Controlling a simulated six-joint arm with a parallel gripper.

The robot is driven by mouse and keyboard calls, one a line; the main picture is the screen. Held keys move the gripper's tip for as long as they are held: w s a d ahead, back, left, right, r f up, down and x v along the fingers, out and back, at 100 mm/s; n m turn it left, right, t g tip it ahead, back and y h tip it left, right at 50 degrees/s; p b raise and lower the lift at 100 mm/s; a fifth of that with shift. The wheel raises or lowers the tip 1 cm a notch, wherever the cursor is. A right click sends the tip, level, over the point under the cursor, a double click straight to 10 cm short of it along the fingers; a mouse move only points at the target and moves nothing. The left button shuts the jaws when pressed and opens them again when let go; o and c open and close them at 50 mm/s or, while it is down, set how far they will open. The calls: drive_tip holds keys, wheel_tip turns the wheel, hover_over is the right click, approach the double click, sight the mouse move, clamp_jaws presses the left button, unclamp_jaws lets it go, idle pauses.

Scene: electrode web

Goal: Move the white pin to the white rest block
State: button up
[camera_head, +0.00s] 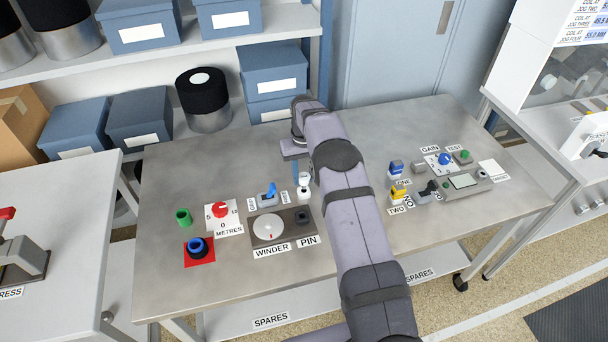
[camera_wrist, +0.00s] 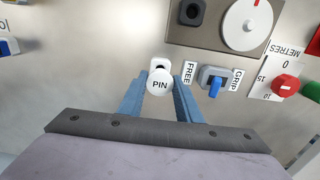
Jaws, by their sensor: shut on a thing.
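The white pin (camera_wrist: 159,83), with a round cap lettered PIN, is between the blue fingers of my gripper (camera_wrist: 160,92) in the wrist view. In the head view the pin (camera_head: 304,178) shows below my gripper (camera_head: 300,172), which is partly hidden by my arm. A small white block (camera_wrist: 160,63) with a dark opening shows just beyond the cap. I take it for the white rest block; in the head view it (camera_head: 304,193) is right by the pin. The cap hides part of it, so I cannot tell whether the pin is in it or above it.
The winder plate (camera_head: 286,224) with its dial and dark socket (camera_head: 303,215) lies close to the block. The blue FREE/GRIP lever (camera_head: 269,192) is beside it. A red metres knob (camera_head: 220,209) is left; a control cluster stands right.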

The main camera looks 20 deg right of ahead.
sight(304, 176)
drive_tip(key=shift+f+b, duration=1.1)
drive_tip(key=shift+f, duration=0.55)
drive_tip(key=o, duration=1.3)
drive_tip(key=shift+c, duration=0.2)
drive_tip(key=shift+r, duration=0.1)
wheel_tip(304, 176, up, 7)
drive_tip(key=shift+f+b, duration=0.1)
drive_tip(key=shift+b, duration=1)
drive_tip(key=shift+r, duration=0.25)
drive_tip(key=shift+s, duration=0.1)
